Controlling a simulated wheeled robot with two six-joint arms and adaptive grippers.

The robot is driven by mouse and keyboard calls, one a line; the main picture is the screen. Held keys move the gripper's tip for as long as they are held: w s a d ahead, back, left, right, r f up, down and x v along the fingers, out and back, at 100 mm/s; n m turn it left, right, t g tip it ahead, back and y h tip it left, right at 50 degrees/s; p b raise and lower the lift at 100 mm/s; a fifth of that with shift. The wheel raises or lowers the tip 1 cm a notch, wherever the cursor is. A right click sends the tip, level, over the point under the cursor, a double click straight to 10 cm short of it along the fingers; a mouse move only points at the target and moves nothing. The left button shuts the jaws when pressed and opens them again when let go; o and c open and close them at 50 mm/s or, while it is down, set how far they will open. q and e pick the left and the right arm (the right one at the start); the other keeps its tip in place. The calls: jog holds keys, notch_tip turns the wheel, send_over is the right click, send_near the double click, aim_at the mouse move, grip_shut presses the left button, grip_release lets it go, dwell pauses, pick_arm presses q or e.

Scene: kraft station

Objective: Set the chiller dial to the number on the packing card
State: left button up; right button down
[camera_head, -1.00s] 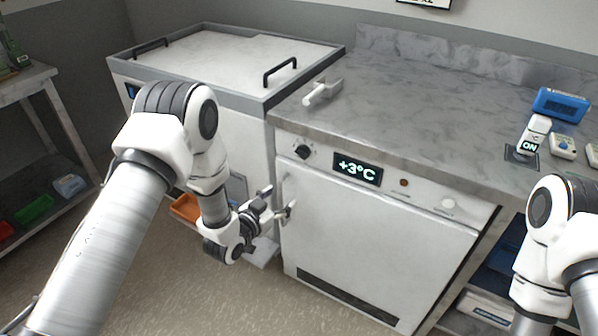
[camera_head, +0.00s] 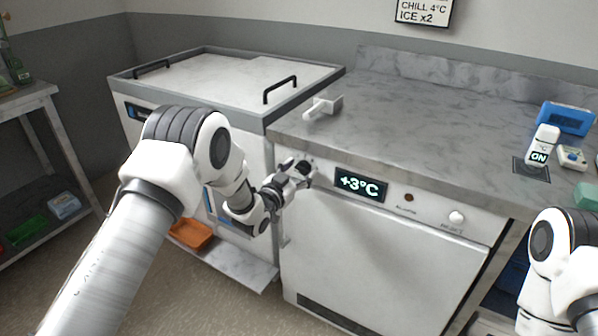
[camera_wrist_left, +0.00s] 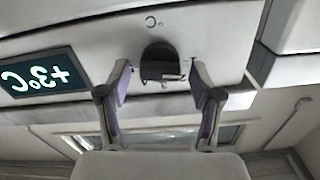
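The chiller (camera_head: 360,250) is a white cabinet under the marble counter. Its display (camera_head: 360,186) reads +3°C; it appears upside down in the left wrist view (camera_wrist_left: 45,77). The packing card (camera_head: 423,10) on the wall reads CHILL 4°C, ICE x2; its top is cut off. The dark round dial (camera_wrist_left: 161,62) lies between and slightly beyond the fingertips in the left wrist view. My left gripper (camera_head: 303,172) is open at the dial, its fingers apart on either side; contact is not visible. My right gripper is out of view; only right arm links show.
A lamp (camera_head: 408,197) and a white button (camera_head: 456,217) sit right of the display. A white handled object (camera_head: 322,107) lies on the counter above the dial. A thermometer-like device (camera_head: 541,146) reading ON and a blue box (camera_head: 566,118) stand at right.

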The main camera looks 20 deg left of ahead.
pick_arm(q)
jog(key=c, duration=0.9)
